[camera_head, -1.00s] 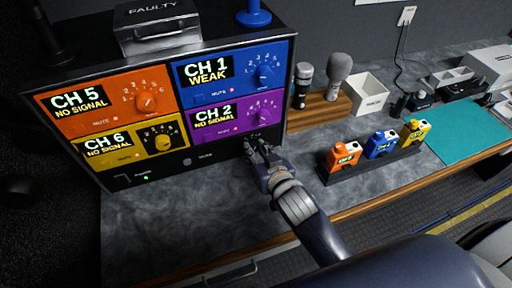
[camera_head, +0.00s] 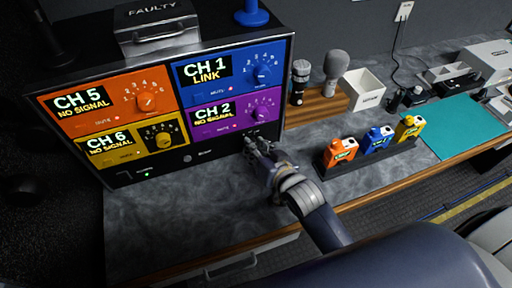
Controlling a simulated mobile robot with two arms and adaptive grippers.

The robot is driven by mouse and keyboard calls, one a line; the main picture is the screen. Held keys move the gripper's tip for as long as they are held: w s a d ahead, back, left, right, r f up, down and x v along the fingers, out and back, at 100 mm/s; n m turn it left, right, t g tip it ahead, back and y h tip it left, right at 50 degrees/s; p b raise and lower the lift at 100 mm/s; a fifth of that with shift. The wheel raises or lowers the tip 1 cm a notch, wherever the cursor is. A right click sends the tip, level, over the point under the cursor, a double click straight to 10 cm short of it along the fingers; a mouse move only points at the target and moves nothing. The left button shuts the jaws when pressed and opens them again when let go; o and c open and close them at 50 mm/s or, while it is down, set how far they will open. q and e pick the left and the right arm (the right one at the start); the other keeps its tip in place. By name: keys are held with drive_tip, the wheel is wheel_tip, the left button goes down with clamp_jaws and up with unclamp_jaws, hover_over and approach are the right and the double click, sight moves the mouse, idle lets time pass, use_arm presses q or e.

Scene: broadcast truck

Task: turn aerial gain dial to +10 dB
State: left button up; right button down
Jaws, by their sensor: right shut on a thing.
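The receiver rack (camera_head: 190,160) stands at the left with an orange CH 5 panel, a blue CH 1 panel, a yellow CH 6 panel and a purple CH 2 panel. The CH 1 screen (camera_head: 206,72) reads LINK. My right gripper (camera_head: 251,142) is at the rack's lower right front, below the purple panel, shut on a small dark knob there. The gripper mostly hides this knob, and its scale and pointer cannot be read. My left gripper is not in view.
Orange, blue and yellow packs (camera_head: 378,138) stand in a dark holder right of my arm. Two microphones (camera_head: 334,70) stand on a wooden block behind, beside a white box (camera_head: 364,88). The grey counter in front of the rack is clear. A teal mat (camera_head: 468,126) lies at right.

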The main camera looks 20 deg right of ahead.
drive_tip(key=c, duration=1.3)
unclamp_jaws()
drive_tip(key=v, duration=1.2)
